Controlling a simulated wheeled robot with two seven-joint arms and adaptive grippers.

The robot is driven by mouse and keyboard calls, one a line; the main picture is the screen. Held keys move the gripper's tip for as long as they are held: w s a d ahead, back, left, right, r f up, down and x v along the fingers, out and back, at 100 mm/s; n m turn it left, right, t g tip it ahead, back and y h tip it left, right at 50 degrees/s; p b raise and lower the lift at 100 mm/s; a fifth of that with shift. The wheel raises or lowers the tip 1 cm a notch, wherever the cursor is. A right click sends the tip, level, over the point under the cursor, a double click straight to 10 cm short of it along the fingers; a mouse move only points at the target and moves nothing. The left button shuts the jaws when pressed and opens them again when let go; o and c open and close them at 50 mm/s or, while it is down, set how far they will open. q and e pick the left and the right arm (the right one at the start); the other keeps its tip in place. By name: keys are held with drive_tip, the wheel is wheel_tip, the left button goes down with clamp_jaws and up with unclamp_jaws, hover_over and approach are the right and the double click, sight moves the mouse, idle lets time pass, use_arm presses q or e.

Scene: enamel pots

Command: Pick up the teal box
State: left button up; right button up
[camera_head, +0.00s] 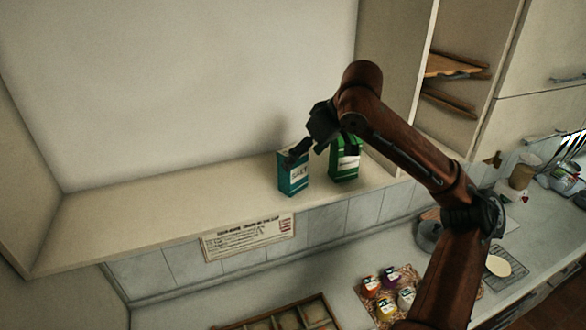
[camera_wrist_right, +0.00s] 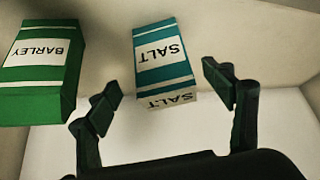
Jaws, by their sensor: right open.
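The teal box (camera_head: 293,178), with a white label reading SALT, stands upright on the cream shelf (camera_head: 130,215) near its right part. It also shows in the right wrist view (camera_wrist_right: 163,62), upside down in the picture. My right gripper (camera_head: 308,147) is at the top of the teal box and hides part of its upper right. In the wrist view my right gripper (camera_wrist_right: 163,93) is open. The box appears between the two fingers, with a gap on each side. I cannot tell whether a finger touches it. My left gripper is not in view.
A green box (camera_head: 345,165) labelled BARLEY in the wrist view (camera_wrist_right: 45,62) stands close to the right of the teal box, partly behind my gripper. The shelf to the left is clear. A cabinet side wall (camera_head: 395,75) rises to the right. Small jars (camera_head: 389,278) stand on the counter below.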

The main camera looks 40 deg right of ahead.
drive_tip(key=x, duration=0.5)
drive_tip(key=shift+w+a+r+p, duration=0.15)
drive_tip(key=shift+w+a+p, duration=0.1)
drive_tip(key=shift+w+p, duration=0.2)
drive_tip(key=shift+w+f, duration=0.3)
drive_tip(key=shift+f, duration=0.25)
drive_tip(key=shift+s, duration=0.35)
drive_tip(key=shift+w, duration=0.35)
drive_tip(key=c, duration=0.3)
drive_tip(key=shift+s, duration=0.25)
drive_tip(key=c, duration=0.5)
drive_tip(key=shift+w, duration=0.1)
drive_tip(key=c, duration=0.6)
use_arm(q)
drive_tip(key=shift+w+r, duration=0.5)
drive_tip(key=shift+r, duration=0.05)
use_arm(e)
drive_tip(key=shift+c, duration=0.9)
